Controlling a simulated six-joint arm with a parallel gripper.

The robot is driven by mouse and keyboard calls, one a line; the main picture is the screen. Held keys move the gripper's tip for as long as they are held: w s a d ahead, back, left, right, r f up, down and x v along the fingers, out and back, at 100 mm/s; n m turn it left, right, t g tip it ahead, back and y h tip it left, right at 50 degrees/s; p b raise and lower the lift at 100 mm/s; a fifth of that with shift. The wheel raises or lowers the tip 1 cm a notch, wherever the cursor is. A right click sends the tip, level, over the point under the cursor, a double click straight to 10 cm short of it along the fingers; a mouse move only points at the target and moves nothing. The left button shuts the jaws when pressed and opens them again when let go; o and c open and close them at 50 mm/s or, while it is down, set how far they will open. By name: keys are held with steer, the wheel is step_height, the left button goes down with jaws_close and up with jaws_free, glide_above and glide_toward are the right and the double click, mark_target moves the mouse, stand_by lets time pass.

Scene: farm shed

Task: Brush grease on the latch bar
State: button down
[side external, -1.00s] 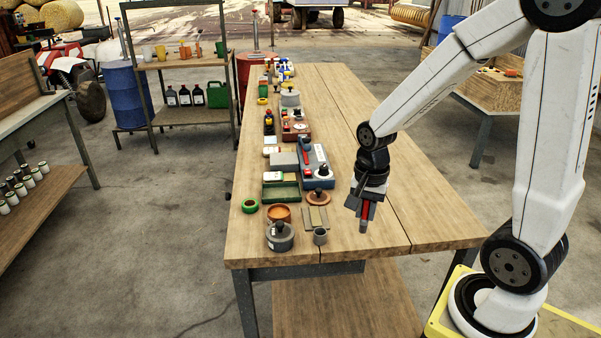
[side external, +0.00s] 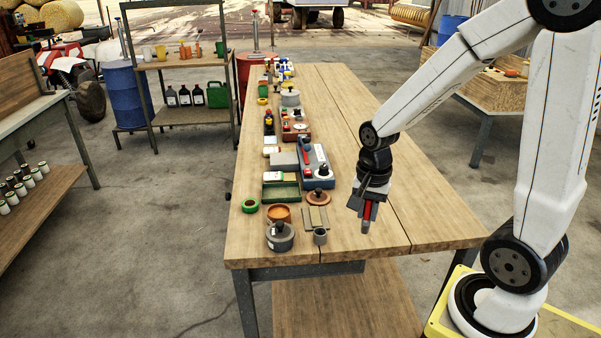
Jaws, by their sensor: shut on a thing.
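My gripper (side external: 369,207) is shut on a slim red-handled tool (side external: 368,212) with a greyish lower end, likely the brush. It points down near the right side of the table, to the right of the small parts. Whether its tip touches the tabletop is hard to tell. A flat tan-grey plate with a strip across it (side external: 315,219) lies left of the gripper; I cannot tell whether it is the latch bar. An orange-brown bowl (side external: 279,213) and a small grey cup (side external: 320,236) stand near it. Which vessel holds grease is not clear.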

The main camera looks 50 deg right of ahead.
steer(key=shift+w, duration=0.15)
steer(key=w+d+f, duration=0.1)
steer(key=w, duration=1.2)
steer(key=w+f, duration=0.2)
steer(key=w, duration=1.2)
steer(key=shift+d+f, duration=0.25)
steer(key=shift+d, duration=0.1)
steer(key=shift+w, duration=0.1)
steer(key=shift+f, duration=0.2)
steer(key=shift+f, duration=2.8)
steer(key=shift+f, duration=0.55)
steer(key=shift+r, duration=0.1)
